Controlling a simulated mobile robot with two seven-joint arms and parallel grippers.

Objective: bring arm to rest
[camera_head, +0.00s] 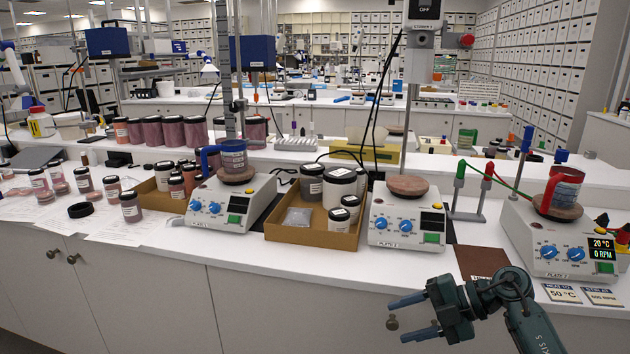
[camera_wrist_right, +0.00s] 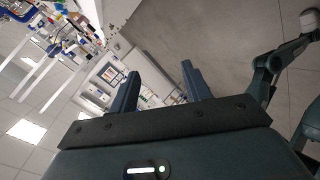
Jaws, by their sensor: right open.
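My right gripper (camera_head: 411,318) is open and empty in the head view, in front of the bench's front face and below the worktop edge. Its two blue-grey fingers point left, apart from each other. The right wrist view shows the same open fingers (camera_wrist_right: 160,88) with nothing between them, and floor and lab furniture beyond. My left gripper is not in the head view.
The white bench (camera_head: 290,283) runs across the front. Stirrer plates stand at left (camera_head: 215,218), middle (camera_head: 383,232) and right (camera_head: 535,250). Cardboard trays (camera_head: 312,237) hold jars. A brown mat (camera_head: 480,261) lies near the edge. Several jars stand at left.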

